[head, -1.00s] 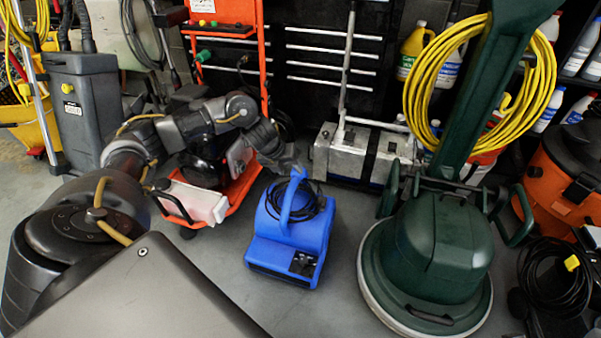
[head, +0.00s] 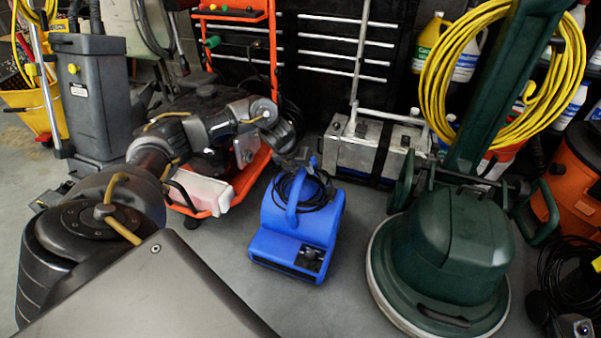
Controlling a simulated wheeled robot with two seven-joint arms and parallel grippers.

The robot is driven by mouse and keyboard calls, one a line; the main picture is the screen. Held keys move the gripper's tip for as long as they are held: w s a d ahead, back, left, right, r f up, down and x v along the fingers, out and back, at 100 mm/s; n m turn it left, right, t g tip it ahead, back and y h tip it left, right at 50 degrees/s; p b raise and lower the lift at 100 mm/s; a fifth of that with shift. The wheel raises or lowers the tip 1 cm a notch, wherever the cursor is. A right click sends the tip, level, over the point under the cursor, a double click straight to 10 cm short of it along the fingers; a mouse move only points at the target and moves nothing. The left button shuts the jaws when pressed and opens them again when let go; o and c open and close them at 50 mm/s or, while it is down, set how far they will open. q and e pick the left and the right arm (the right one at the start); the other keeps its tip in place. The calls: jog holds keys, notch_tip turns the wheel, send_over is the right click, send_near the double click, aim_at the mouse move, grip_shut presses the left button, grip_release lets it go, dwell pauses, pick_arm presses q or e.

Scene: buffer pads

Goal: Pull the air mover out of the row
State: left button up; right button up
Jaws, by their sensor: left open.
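The blue air mover (head: 283,245) stands on the floor in the middle of the head view, with a black cord coiled on its top. Its blue handle (head: 292,195) arches up over the cord. My left gripper (head: 300,163) is open just above and behind the top of the handle, near the coiled cord. I cannot tell whether its fingers touch the handle. My right gripper is not in view.
A green floor machine (head: 452,255) with yellow cord stands close on the right. An orange-framed cart (head: 238,185) with a white tank is close on the left. A metal box unit (head: 370,150) stands behind. Grey floor in front is clear.

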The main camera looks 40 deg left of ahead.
pick_arm(q)
jog(key=shift+w+f, duration=0.25)
jog(key=shift+f, duration=0.15)
grip_shut()
